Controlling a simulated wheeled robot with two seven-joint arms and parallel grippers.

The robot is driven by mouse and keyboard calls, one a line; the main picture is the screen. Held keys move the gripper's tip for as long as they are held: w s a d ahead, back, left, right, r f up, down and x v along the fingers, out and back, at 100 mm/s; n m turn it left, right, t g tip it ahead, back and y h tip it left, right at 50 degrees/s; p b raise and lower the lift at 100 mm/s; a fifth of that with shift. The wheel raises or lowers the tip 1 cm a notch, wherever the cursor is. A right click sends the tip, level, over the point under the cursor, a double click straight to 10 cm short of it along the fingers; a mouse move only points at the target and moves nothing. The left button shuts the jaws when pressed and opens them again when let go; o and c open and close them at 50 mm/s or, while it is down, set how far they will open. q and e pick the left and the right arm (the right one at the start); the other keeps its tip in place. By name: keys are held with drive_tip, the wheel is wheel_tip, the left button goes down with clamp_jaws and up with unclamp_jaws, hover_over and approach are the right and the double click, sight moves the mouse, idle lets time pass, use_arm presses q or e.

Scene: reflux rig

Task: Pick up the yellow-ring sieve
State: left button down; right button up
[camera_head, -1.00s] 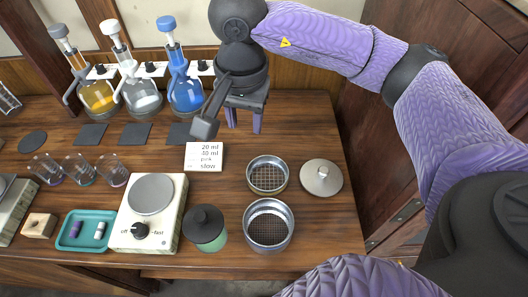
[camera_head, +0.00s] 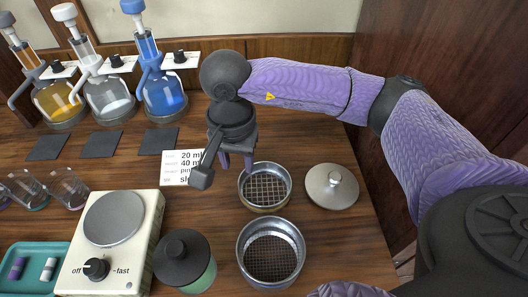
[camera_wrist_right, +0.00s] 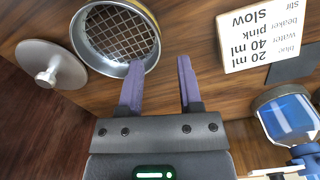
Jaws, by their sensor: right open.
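The yellow-ring sieve (camera_head: 265,204) is a round metal sieve with a coarse mesh and a yellowish band low on its outside. It stands on the wooden table and also shows at the top of the right wrist view (camera_wrist_right: 118,32). My right gripper (camera_head: 236,162) points down just behind and left of it, open and empty. In the right wrist view its two purple fingers (camera_wrist_right: 160,82) are apart, with the sieve's rim near one fingertip. I cannot tell any contact. My left gripper is not in view.
A second sieve (camera_head: 270,274) with finer mesh stands in front. A metal lid (camera_head: 331,187) lies to the right. A note card (camera_head: 180,168), a stirrer plate (camera_head: 113,218) and a dark-lidded jar (camera_head: 183,258) are to the left. Flasks of liquid stand at the back left.

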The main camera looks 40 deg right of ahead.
sight(265, 187)
wheel_tip(265, 187, down, 5)
drive_tip(key=shift+s+f+b, duration=0.1)
drive_tip(key=shift+b, duration=0.55)
clamp_jaws()
drive_tip(key=shift+r, duration=0.2)
idle(0.6)
